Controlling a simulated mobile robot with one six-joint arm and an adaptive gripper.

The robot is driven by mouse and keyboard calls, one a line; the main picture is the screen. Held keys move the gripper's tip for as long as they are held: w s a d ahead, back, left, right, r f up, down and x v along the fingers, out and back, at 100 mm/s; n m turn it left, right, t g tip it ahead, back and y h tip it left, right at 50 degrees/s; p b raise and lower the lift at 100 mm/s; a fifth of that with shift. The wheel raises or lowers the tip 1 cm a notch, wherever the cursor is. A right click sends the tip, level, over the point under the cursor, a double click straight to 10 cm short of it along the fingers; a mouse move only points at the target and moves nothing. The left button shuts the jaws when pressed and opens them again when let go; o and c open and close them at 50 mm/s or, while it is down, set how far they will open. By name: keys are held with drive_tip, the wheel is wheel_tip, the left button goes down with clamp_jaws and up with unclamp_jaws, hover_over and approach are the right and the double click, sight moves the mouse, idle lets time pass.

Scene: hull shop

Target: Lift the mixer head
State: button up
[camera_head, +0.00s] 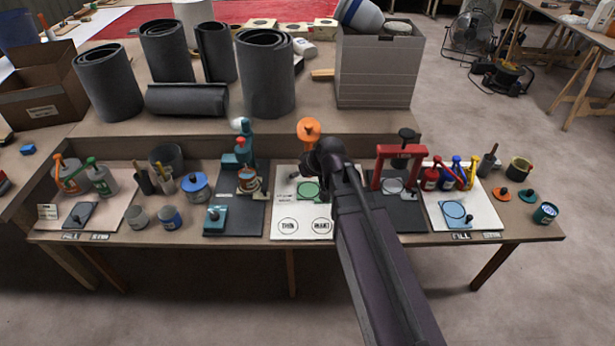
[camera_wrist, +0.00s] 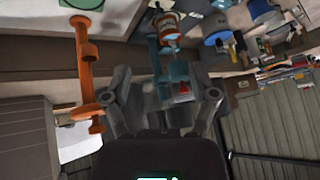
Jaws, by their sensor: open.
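The teal mixer (camera_head: 240,158) stands on a dark mat left of the bench's middle, with a red part and a pale knob at its top. A copper-coloured can (camera_head: 248,181) sits under its head. In the wrist view the teal mixer head (camera_wrist: 172,72) appears between the spread fingers of my gripper (camera_wrist: 160,76), with the can (camera_wrist: 168,24) beyond it. I cannot tell whether either finger touches the head. In the head view my gripper (camera_head: 314,160) is right of the mixer, partly hidden by my wrist.
An orange post with a round top (camera_head: 308,130) stands close by my gripper; it also shows in the wrist view (camera_wrist: 87,75). A white board (camera_head: 285,208) with a green disc lies right of the mixer. A red frame (camera_head: 402,152) stands farther right. Dark rolls (camera_head: 266,75) stand behind.

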drive_tip(key=shift+s+d+m+g+h+p, duration=0.35)
drive_tip(key=shift+s+d+m+g+h, duration=0.05)
drive_tip(key=shift+s+d, duration=0.7)
drive_tip(key=n+t+y+b, duration=0.4)
drive_tip(key=t+y+b, duration=0.1)
drive_tip(key=t, duration=0.1)
approach(241, 139)
drive_tip(key=v, duration=0.3)
drive_tip(key=shift+s+r, duration=0.25)
drive_tip(key=shift+r, duration=0.05)
drive_tip(key=shift+f, duration=0.1)
drive_tip(key=b+x, duration=0.5)
drive_tip(key=x, duration=0.8)
drive_tip(key=shift+w+a+f, duration=0.1)
drive_tip(key=shift+w+f, duration=0.15)
drive_tip(key=shift+w, duration=0.1)
